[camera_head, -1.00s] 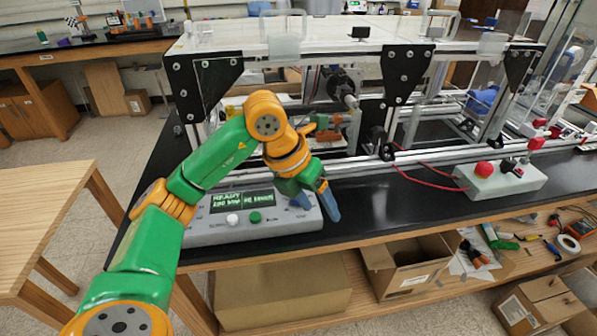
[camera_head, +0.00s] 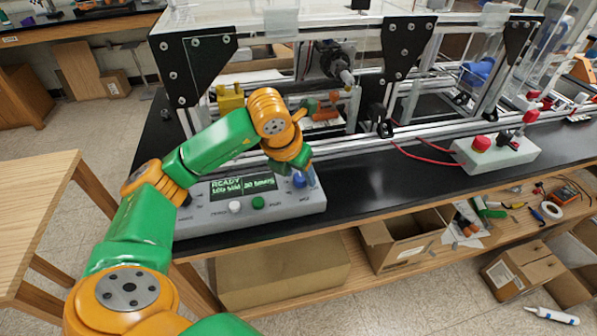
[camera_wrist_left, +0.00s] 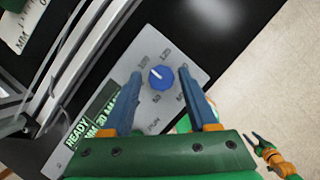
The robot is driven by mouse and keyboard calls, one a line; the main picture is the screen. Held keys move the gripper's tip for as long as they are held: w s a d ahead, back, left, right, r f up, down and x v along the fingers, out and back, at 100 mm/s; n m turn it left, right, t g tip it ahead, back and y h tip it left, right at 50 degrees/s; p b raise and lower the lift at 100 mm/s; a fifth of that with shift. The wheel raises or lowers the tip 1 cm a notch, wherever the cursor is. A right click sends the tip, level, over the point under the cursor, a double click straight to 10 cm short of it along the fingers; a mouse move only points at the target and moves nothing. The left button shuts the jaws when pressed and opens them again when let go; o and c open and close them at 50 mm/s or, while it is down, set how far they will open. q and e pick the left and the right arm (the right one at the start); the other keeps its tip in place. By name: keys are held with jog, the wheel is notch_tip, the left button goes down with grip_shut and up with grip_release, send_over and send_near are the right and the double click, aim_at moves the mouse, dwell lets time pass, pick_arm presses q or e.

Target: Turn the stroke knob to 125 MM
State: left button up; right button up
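The stroke knob is a round blue dial on the grey control box (camera_head: 270,212). In the left wrist view the knob (camera_wrist_left: 162,77) shows whole, with a white mark toward the upper left; the small printed numbers around it are hard to read. My left gripper (camera_wrist_left: 159,76) is open, with one blue finger on each side of the knob and gaps between. In the head view my left gripper (camera_head: 305,178) is over the box's right end and partly hides the knob (camera_head: 299,181). My right gripper (camera_wrist_left: 256,137) is small at the wrist view's lower right, its fingers apart.
The box's green display (camera_head: 243,187) reads READY above a blurred line. A white button (camera_head: 235,207) and a green button (camera_head: 258,203) sit below it. The extrusion frame (camera_head: 400,70) stands behind. A red-button box (camera_head: 495,152) is at right.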

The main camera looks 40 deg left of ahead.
pick_arm(q)
jog(key=shift+d, duration=0.1)
grip_shut()
jog(key=shift+m, duration=0.4)
jog(key=shift+b, duration=0.4)
jog(key=m+h, duration=0.1)
jog(key=m, duration=0.1)
jog(key=shift+m+b, duration=0.35)
jog(key=shift+m, duration=0.05)
jog(key=m+h, duration=0.1)
jog(key=m, duration=0.2)
jog(key=shift+a+r+m+g+h, duration=0.1)
jog(key=shift+a+m+g+h, duration=0.1)
jog(key=shift+m+g+h, duration=0.15)
jog(key=shift+w+a+m+g+h+p, duration=0.1)
jog(key=shift+m+g+h+p, duration=0.3)
jog(key=shift+m, duration=0.75)
jog(key=shift+w+m+g+h+p, duration=0.15)
jog(key=shift+m+h+p, duration=0.3)
jog(key=shift+m, duration=0.65)
jog(key=shift+s, duration=0.1)
